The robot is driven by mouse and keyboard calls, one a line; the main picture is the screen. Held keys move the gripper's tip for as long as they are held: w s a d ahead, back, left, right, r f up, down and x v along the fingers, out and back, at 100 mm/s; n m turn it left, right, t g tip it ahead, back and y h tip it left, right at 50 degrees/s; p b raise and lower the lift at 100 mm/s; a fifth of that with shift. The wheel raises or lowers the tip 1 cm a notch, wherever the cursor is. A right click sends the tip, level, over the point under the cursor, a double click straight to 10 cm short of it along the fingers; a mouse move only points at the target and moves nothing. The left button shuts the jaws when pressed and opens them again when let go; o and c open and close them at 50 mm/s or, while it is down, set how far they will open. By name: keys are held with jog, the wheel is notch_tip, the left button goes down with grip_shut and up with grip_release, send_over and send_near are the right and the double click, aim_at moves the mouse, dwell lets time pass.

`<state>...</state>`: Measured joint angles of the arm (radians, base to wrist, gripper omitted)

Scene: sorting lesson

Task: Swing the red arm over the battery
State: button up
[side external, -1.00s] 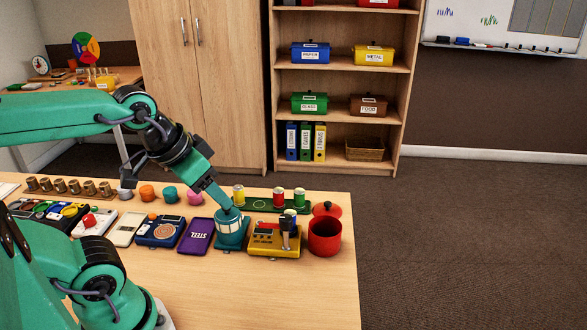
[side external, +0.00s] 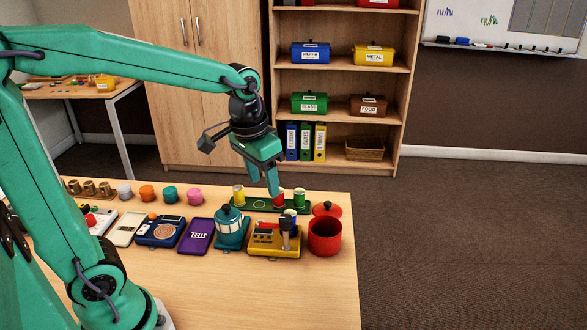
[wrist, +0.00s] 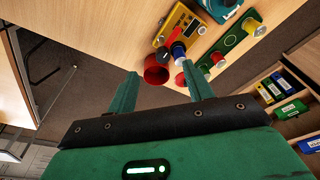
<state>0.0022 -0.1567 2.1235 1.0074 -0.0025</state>
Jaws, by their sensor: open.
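A yellow device (side external: 275,240) with a dark knob on top (side external: 287,222) stands near the table's right end. The wrist view shows the yellow device (wrist: 177,22) with a small red part and a blue-and-white cylinder (wrist: 178,52) by it. I cannot tell for sure which part is the red arm or which piece is the battery. My gripper (side external: 273,192) hangs above the table, just behind the yellow device and near the green board. In the wrist view, my gripper (wrist: 162,92) has its fingers spread with nothing held between them.
A green board (side external: 260,205) with several coloured cylinders lies behind. A purple STEEL case (side external: 196,236) lies farther left. The front table area is clear.

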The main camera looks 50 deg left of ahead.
jog(key=g, duration=0.2)
send_over(286, 218)
notch_tip(286, 218, down, 5)
jog(key=shift+a+r, duration=0.1)
jog(key=shift+r, duration=0.05)
jog(key=shift+f, duration=3.9)
jog(key=c, duration=1)
jog(key=shift+o, duration=0.2)
